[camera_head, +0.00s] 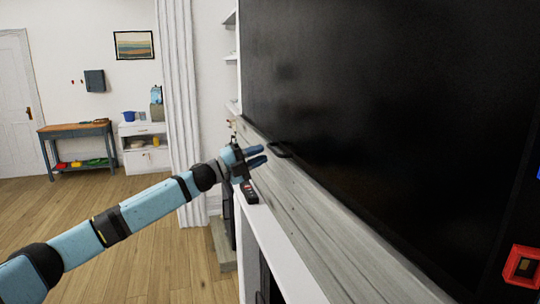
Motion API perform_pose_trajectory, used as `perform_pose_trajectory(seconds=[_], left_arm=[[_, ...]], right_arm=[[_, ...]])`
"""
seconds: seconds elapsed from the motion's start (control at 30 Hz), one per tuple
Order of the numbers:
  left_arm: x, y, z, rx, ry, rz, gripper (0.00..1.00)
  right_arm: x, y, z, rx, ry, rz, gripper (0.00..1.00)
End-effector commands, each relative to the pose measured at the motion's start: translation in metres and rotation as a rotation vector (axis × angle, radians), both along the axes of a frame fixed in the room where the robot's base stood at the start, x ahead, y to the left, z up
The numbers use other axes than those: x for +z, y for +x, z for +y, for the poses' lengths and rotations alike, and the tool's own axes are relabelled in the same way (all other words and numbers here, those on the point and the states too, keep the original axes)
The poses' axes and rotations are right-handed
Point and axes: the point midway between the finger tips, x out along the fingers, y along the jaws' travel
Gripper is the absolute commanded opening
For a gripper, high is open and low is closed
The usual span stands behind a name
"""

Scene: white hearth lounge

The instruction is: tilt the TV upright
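The TV (390,110) is a large black screen filling the right half of the head view. Its top is cut off, and I cannot tell its exact tilt from this angle. A small black loop-like part (281,151) shows at its lower left edge. My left gripper (265,154) reaches in from the left, with its two blue fingers apart and nothing visible between them. The fingertips point at the black part and appear just left of it; I cannot tell whether they touch. My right gripper is not in view.
A grey wooden mantel (310,215) runs below the TV. A dark remote-like object (249,193) lies on a white ledge under my gripper. A red-framed object (523,266) is at the lower right. A workbench (75,131) stands far left; the wooden floor between is clear.

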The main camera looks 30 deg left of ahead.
Motion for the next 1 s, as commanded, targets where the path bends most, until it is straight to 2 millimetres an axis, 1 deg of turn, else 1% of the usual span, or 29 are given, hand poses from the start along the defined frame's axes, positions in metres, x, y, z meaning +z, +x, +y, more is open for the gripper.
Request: perform_pose_trajectory(seconds=[0.03, 0.1, 0.3, 0.4, 0.6, 1.0], left_arm=[[-0.010, -0.010, 0.009, 0.001, 0.003, 0.003, 0.22], [-0.016, -0.023, 0.021, 0.002, 0.004, 0.003, 0.22], [-0.024, -0.052, 0.045, 0.001, 0.002, 0.002, 0.22], [-0.027, -0.060, 0.054, 0.002, 0.002, 0.003, 0.22], [-0.027, -0.068, 0.060, 0.000, 0.000, 0.000, 0.22], [-0.026, -0.068, 0.061, 0.001, 0.001, 0.000, 0.22]], right_arm=[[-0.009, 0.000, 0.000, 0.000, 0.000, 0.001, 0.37], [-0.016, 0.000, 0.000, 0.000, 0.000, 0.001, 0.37], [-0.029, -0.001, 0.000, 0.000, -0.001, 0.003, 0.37], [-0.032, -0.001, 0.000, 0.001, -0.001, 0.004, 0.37], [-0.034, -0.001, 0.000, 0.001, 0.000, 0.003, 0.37], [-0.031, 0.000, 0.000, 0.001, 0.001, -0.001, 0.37]])
